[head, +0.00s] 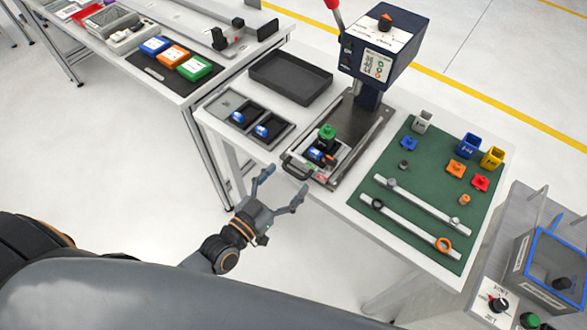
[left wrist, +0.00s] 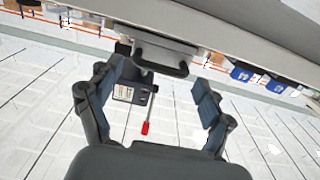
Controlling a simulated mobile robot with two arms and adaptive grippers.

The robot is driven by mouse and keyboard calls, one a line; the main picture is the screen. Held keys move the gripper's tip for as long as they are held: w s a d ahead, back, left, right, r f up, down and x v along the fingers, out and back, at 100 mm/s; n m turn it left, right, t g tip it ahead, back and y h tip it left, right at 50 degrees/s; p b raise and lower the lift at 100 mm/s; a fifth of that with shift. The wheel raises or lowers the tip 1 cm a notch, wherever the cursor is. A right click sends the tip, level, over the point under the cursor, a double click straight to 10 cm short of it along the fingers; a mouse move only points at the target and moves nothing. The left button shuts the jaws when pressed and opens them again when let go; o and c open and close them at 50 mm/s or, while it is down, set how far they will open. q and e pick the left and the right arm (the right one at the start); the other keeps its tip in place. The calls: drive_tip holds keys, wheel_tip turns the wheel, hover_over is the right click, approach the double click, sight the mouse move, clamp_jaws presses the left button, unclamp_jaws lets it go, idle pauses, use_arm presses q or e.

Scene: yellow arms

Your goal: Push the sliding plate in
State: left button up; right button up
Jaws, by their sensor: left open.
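The sliding plate (head: 339,158) sits at the front of the press base, near the table's front edge. It carries a fixture with a green-topped part and blue and orange pieces. Its dark handle (head: 296,172) faces my left gripper (head: 285,182), which is open and empty just in front of it, apart from it. In the left wrist view the handle (left wrist: 160,66) shows between the spread fingers (left wrist: 155,95), beyond their tips. The plate behind it is only partly visible there. My right gripper is not in view.
The blue press (head: 380,52) with a red lever stands behind the plate. A two-part tray (head: 243,117) and an empty black tray (head: 290,78) lie to the left. A green mat (head: 425,170) with rails and small parts lies to the right. Floor is open in front.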

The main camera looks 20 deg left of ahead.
sight(293, 172)
use_arm(q)
drive_tip(key=shift+x, duration=1.6)
